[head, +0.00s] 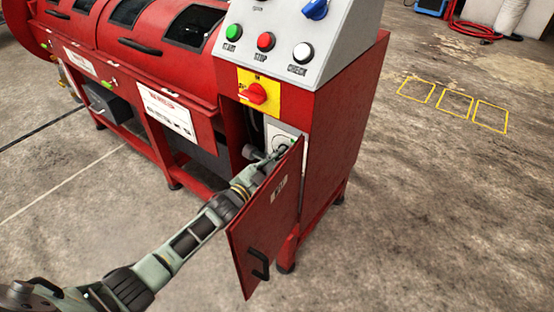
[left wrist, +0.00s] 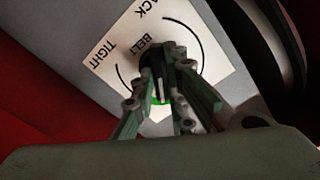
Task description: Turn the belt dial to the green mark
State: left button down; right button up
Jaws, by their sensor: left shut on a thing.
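The black belt dial (left wrist: 154,62) sits on a white label plate (left wrist: 112,52) that reads TIGHT, BELT and partly "ACK". A curved black line runs around the dial. A bit of the green mark (left wrist: 158,101) shows below the dial, between my fingers. A pale line on the dial points down toward that green. My left gripper (left wrist: 164,82) is shut on the dial, its fingers on either side. My right gripper is not in view.
The red cabinet door (head: 268,222) stands open beside my left arm, with a black handle (head: 259,264) low on it. Above are a red rotary switch (head: 256,93) on yellow and a sloped button panel (head: 290,25).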

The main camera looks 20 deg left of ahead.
pick_arm(q)
jog(key=c, duration=1.8)
grip_release()
jog(key=shift+o, duration=0.2)
jog(key=shift+s, duration=0.1)
jog(key=v, duration=1.1)
jog(key=shift+s, duration=0.4)
jog(key=shift+a, duration=0.1)
